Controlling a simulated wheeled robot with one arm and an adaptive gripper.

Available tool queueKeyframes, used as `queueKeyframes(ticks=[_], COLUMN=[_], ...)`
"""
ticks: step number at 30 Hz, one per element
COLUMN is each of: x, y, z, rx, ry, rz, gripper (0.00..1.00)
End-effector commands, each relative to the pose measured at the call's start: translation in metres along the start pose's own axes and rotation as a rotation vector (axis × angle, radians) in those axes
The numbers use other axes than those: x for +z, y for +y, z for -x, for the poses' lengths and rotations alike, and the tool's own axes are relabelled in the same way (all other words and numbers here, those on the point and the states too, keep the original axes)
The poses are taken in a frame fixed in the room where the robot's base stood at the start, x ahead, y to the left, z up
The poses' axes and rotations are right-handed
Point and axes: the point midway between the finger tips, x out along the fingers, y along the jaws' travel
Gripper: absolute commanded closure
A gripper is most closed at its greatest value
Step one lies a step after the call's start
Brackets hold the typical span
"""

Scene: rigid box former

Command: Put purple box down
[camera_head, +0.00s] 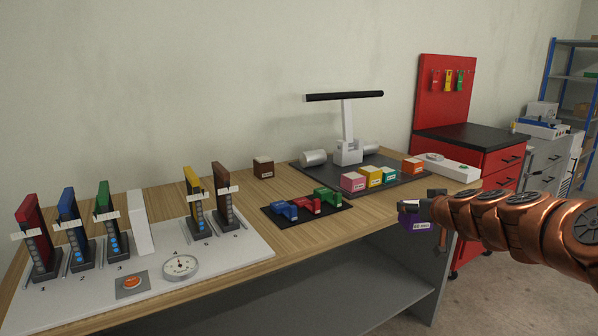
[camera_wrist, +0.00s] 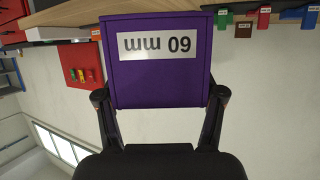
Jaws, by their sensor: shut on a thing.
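The purple box (camera_head: 419,221) is small, with a white label, and is held in my gripper (camera_head: 421,205) in front of the table's right front edge in the head view. In the wrist view the purple box (camera_wrist: 160,82) fills the upper middle between the two black fingers of my gripper (camera_wrist: 161,101), one finger on each side. Its label reads 60 mm upside down. In the head view the box is mostly hidden by the gripper. It appears to hang beyond the table edge.
A smaller black mat (camera_head: 272,219) bears colored blocks. A white board (camera_head: 215,258) at left holds several dispensers. Bare wood lies between.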

Motion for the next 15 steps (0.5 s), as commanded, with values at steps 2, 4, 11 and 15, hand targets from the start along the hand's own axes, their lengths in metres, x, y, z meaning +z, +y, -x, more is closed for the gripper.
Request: queueKeyframes(ticks=[2, 4, 11, 15], x=[0.006, 0.013, 0.033, 0.045], y=[-0.015, -0.026, -0.056, -0.073], z=[-0.007, -0.012, -0.021, -0.021], rx=[0.028, 0.058, 0.154, 0.209], ry=[-0.002, -0.003, -0.002, 0.001], rz=[-0.012, -0.025, -0.067, -0.09], gripper=[0.72, 0.72, 0.72, 0.72])
